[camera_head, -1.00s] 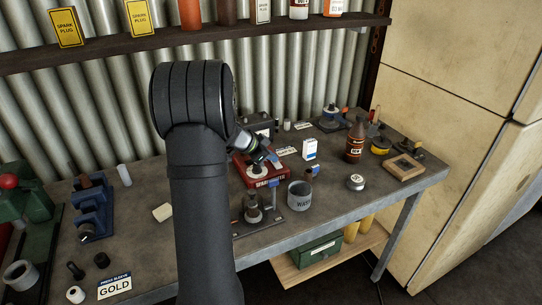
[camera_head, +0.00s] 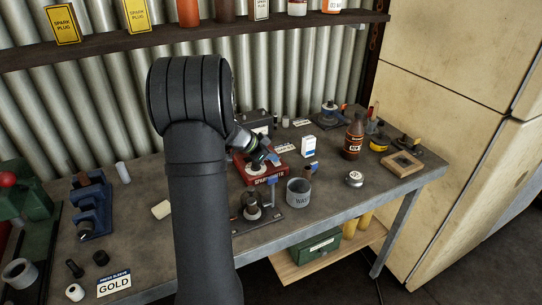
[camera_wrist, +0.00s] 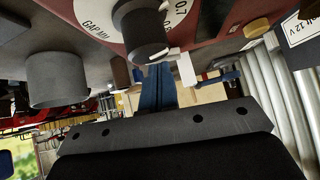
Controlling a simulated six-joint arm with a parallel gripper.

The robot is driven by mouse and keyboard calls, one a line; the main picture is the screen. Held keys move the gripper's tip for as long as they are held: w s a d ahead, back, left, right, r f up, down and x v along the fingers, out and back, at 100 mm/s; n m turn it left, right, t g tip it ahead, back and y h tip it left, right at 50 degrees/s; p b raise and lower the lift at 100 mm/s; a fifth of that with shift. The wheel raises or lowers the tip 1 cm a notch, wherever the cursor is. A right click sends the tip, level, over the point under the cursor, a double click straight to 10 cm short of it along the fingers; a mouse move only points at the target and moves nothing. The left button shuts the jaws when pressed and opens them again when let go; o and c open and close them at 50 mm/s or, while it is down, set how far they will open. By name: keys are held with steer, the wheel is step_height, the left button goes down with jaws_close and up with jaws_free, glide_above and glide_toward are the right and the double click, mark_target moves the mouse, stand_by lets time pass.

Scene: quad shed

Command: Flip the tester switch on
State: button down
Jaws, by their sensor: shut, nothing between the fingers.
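The red spark tester (camera_head: 263,172) sits on the bench behind the grey can, partly hidden by my arm and wrist. In the wrist view, which is upside down, its red body (camera_wrist: 215,32) fills the top. It shows a white dial plate marked "GAP MM" (camera_wrist: 100,14), a black knob (camera_wrist: 140,30) and a brass-coloured round part (camera_wrist: 257,27). I cannot make out the switch or its position with certainty. My gripper (camera_wrist: 158,72) has its blue fingers together and empty, close to the black knob; contact cannot be told. In the head view the gripper (camera_head: 268,156) is over the tester.
A grey can marked "WAS…" (camera_head: 299,194) stands in front of the tester, with a clamp stand (camera_head: 252,208) beside it. The corrugated wall (camera_head: 285,75) closes the back.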

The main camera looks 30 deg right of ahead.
steer(key=shift+r, duration=0.1)
steer(key=shift+r, duration=0.3)
steer(key=r, duration=0.3)
steer(key=a+r, duration=0.1)
steer(key=shift+s+r, duration=0.2)
steer(key=shift+s, duration=0.1)
steer(key=v, duration=0.8)
steer(key=shift+s+a, duration=0.2)
steer(key=shift+s, duration=0.05)
steer(key=shift+r, duration=0.1)
steer(key=shift+w+r+t, duration=0.15)
steer(key=shift+w+t, duration=0.15)
steer(key=shift+w, duration=0.45)
